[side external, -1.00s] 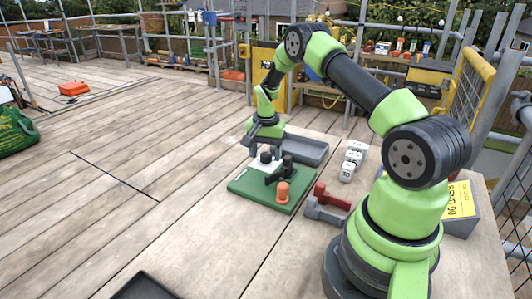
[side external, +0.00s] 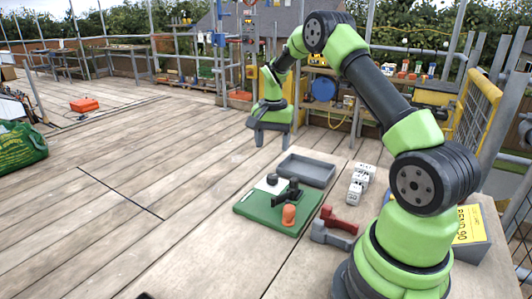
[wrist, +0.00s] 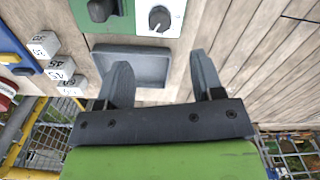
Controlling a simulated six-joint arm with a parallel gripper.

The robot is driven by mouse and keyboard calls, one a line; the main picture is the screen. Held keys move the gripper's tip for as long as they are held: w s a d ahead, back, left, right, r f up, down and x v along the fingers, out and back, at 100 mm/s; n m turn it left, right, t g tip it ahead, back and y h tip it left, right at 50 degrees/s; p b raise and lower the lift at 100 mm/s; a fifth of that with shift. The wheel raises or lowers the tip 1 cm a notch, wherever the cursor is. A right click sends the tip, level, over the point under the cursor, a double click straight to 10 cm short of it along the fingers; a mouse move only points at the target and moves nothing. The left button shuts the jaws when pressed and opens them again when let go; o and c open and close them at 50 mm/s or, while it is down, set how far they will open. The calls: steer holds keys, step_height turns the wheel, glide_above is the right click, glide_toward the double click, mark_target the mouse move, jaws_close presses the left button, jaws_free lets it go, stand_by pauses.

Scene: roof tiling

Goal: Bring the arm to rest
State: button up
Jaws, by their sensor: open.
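My gripper (side external: 272,142) is open and empty, with its two fingers apart and pointing down. It hangs in the air above and behind the grey tray (side external: 318,174). In the wrist view, nothing sits between the fingertips (wrist: 160,65), and the empty tray (wrist: 152,84) shows beyond them. The green board (side external: 254,213) lies on the deck in front of the tray, carrying a black clamp-like part, an orange knob (side external: 289,215) and a white plate with a dark dial. The dial plate (wrist: 170,26) also shows in the wrist view.
Several white numbered blocks (side external: 355,191) stand right of the tray. A red and grey tool (side external: 335,226) lies near my base, with a yellow sign (side external: 470,224) to its right. Yellow and grey railings bound the right side. The deck at left is largely clear.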

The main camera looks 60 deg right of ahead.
steer(key=s+a+r+n+t, duration=0.2)
steer(key=a+r+n, duration=0.1)
steer(key=a+r, duration=0.45)
steer(key=s+a+r+n+t, duration=0.1)
steer(key=s+a+r+n, duration=0.1)
steer(key=a+r, duration=0.5)
steer(key=s+a+r+n+t+y, duration=0.1)
steer(key=s+a+r+n+t, duration=0.1)
steer(key=s, duration=0.5)
steer(key=s+a+r+n+t+y, duration=0.1)
steer(key=s+a+n+t, duration=0.1)
steer(key=s+a+n, duration=0.2)
steer(key=s+a, duration=0.3)
steer(key=s, duration=0.1)
steer(key=shift+r, duration=0.35)
